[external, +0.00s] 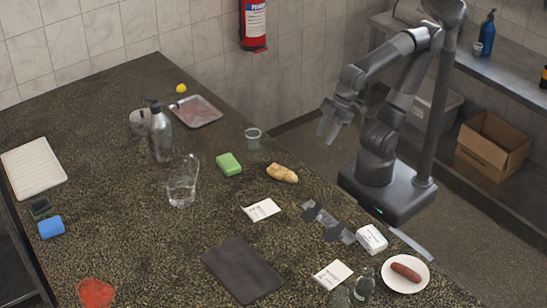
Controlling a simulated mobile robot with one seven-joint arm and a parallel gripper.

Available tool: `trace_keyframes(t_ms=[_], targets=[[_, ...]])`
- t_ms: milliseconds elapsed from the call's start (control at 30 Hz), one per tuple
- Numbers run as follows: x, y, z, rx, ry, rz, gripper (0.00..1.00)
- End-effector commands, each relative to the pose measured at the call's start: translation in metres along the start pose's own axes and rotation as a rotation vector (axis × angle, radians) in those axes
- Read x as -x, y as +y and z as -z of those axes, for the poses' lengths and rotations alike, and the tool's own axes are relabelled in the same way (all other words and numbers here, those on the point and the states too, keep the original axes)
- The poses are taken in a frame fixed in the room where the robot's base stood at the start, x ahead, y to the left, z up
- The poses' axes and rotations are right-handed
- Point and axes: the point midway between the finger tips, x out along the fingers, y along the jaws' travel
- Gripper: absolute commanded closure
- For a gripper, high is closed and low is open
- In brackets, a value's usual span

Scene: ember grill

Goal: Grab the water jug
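A clear glass water jug (182,184) stands upright on the dark speckled counter, left of the middle of the external view. It looks partly filled with clear liquid, and its handle is on the upper right side. My gripper (328,128) is in the air to the right of the counter, well apart from the jug. Its fingers point down and look spread, with nothing visible between them.
A metal pump bottle (160,135) stands just behind the jug. A green sponge (229,164), a glass (253,139) and a bread piece (282,173) lie between jug and gripper. Counter left of the jug is mostly clear. A sausage plate (404,286) is at front right.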

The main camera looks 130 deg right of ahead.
Motion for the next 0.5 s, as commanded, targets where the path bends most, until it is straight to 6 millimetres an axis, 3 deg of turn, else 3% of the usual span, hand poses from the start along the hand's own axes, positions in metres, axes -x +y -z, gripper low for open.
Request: trace_keyframes(t_ms=[233, 500], targets=[[-0.027, 0.047, 0.051, -0.172, -0.103, -0.235, 0.62], [-0.059, 0.098, 0.113, -0.339, -0.098, -0.548, 0.62]])
